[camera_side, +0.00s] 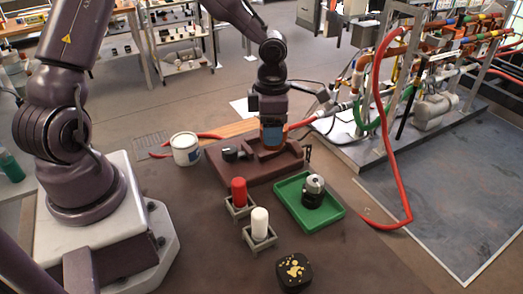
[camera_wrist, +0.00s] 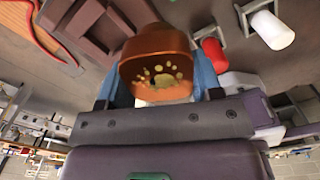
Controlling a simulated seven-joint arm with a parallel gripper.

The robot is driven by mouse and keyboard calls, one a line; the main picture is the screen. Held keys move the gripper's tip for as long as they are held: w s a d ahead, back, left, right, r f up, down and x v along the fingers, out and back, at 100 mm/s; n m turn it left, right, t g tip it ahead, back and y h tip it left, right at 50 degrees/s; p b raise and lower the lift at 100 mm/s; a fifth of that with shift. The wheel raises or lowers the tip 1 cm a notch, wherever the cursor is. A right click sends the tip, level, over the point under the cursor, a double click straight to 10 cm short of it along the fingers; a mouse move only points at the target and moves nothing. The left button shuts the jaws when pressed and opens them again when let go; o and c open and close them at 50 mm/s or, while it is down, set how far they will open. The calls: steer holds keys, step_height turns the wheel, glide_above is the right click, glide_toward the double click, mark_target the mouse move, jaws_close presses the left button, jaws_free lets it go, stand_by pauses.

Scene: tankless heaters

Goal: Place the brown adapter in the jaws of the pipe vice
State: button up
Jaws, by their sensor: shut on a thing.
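The brown adapter (camera_wrist: 157,62) is a copper-brown, rounded-square cup with a ring of pale spots on the face towards the wrist camera. My gripper (camera_wrist: 155,88) is shut on it, with blue fingertips on both sides. In the side view my gripper (camera_side: 271,136) points down over the dark red pipe vice (camera_side: 232,176). The adapter's lower edge (camera_side: 269,151) shows just below the fingers, at the vice's jaw area. I cannot tell whether it touches the jaws. The vice (camera_wrist: 90,25) also shows at the upper left of the wrist view, partly hidden by the adapter.
A white can (camera_side: 186,150) stands left of the vice. A red cylinder (camera_side: 239,192) and a white cylinder (camera_side: 260,224) stand in small holders in front. A green tray (camera_side: 331,212) holds a metal part (camera_side: 313,191). A black gold-spotted piece (camera_side: 294,271) lies nearest.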

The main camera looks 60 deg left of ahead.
steer(key=w+a+f+n, duration=0.2)
steer(key=a+n, duration=0.3)
steer(key=a, duration=0.5)
steer(key=shift+w+d+f, duration=0.1)
steer(key=shift+d+f, duration=0.05)
steer(key=shift+f, duration=1.7)
steer(key=shift+d+f, duration=0.15)
steer(key=shift+f, duration=1.7)
steer(key=shift+f, duration=0.15)
steer(key=o, duration=1.3)
steer(key=shift+o, duration=0.2)
